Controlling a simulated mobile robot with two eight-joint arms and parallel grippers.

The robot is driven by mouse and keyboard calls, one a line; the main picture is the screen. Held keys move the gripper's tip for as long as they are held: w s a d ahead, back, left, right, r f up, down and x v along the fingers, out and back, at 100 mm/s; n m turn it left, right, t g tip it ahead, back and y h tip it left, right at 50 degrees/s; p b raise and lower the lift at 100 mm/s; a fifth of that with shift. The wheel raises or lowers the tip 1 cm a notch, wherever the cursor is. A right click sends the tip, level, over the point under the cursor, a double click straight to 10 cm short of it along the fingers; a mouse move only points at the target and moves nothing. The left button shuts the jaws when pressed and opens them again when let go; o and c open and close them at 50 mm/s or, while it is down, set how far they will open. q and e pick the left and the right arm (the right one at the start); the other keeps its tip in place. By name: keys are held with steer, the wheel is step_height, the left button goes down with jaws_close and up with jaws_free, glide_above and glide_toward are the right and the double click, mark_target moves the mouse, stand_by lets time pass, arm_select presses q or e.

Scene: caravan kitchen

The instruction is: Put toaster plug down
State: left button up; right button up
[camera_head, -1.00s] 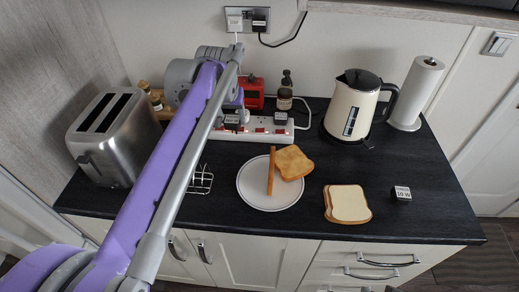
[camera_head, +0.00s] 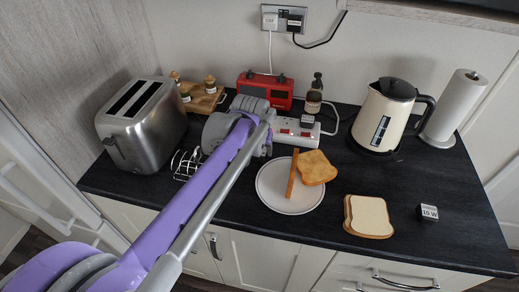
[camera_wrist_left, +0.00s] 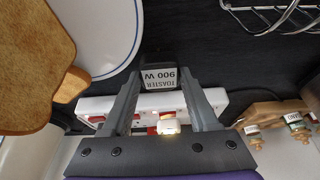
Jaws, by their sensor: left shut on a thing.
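The toaster plug (camera_wrist_left: 160,78) is a small dark block with a white label reading "TOASTER 900 W", upside down in the left wrist view. My left gripper (camera_wrist_left: 160,90) is shut on it, one finger on each side. It is apart from the white power strip (camera_wrist_left: 92,108). The head view shows the strip (camera_head: 290,131) beside my left wrist; the plug is hidden there behind my arm. The steel toaster (camera_head: 150,130) stands at the left. I cannot tell whether the plug touches the counter. My right gripper is not in view.
A wire rack (camera_head: 186,165) stands in front of the toaster. A plate (camera_head: 287,207) with toast lies front centre. Bread slices (camera_head: 368,216), a labelled block (camera_head: 428,212) and a kettle (camera_head: 384,117) are further right. A red radio (camera_head: 265,88) stands behind. Dark counter (camera_head: 225,203) is clear left of the plate.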

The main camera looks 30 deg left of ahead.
arm_select(q)
steer(key=shift+f, duration=0.2)
steer(key=o, duration=1.4)
steer(key=shift+c, duration=0.2)
steer(key=shift+r, duration=0.2)
steer(key=shift+s+r, duration=0.1)
steer(key=shift+r, duration=0.2)
steer(key=p+v, duration=0.1)
steer(key=v, duration=1)
steer(key=shift+r, duration=0.2)
steer(key=shift+s+d, duration=0.1)
